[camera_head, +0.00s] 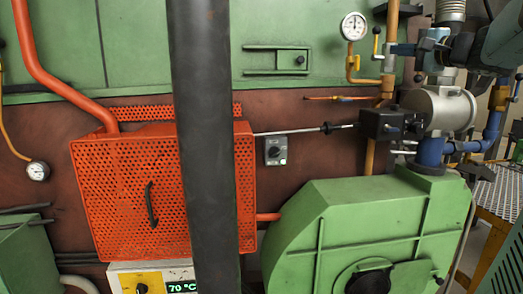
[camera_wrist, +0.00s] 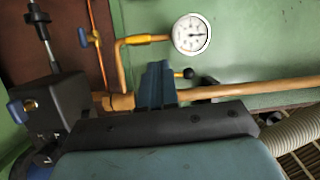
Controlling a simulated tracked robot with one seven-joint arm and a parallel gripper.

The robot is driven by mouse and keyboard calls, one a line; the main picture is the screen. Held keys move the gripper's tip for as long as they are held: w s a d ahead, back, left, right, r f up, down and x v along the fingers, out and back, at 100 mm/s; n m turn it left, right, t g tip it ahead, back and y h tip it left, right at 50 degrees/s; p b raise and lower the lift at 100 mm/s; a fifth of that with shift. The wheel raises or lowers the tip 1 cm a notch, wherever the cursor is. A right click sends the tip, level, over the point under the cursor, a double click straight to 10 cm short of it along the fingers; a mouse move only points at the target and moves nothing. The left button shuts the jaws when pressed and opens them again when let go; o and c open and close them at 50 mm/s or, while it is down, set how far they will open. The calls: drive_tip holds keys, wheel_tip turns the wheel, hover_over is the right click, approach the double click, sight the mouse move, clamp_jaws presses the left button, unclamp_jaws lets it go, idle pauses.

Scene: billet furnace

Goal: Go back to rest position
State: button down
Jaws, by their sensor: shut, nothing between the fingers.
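In the wrist view my gripper's blue fingers (camera_wrist: 156,84) are shut and hold nothing. They show in front of a yellow pipe (camera_wrist: 240,89); whether they touch it I cannot tell. Part of my arm shows at the right edge of the head view.
A round gauge (camera_head: 354,26) is left of my gripper; it also shows in the wrist view (camera_wrist: 191,34). A black box (camera_head: 385,124) and a metal cylinder (camera_head: 440,106) sit below. An orange perforated guard (camera_head: 105,190) and green blower housing (camera_head: 340,220) stand lower.

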drive_tip(key=s+a+f+n+g+h, duration=0.1)
drive_tip(key=s+a+f+n+g, duration=0.65)
drive_tip(key=a+f, duration=0.85)
drive_tip(key=s+d+f+n+g+h, duration=0.1)
drive_tip(key=s+f+n+g+h, duration=0.3)
drive_tip(key=s+f, duration=1.1)
drive_tip(key=s+h, duration=0.1)
drive_tip(key=h, duration=0.2)
drive_tip(key=shift+s+f, duration=0.2)
drive_tip(key=shift+f, duration=0.05)
drive_tip(key=shift+s+r, duration=0.25)
drive_tip(key=shift+s, duration=0.3)
drive_tip(key=shift+s+r, duration=0.2)
drive_tip(key=shift+s, duration=0.35)
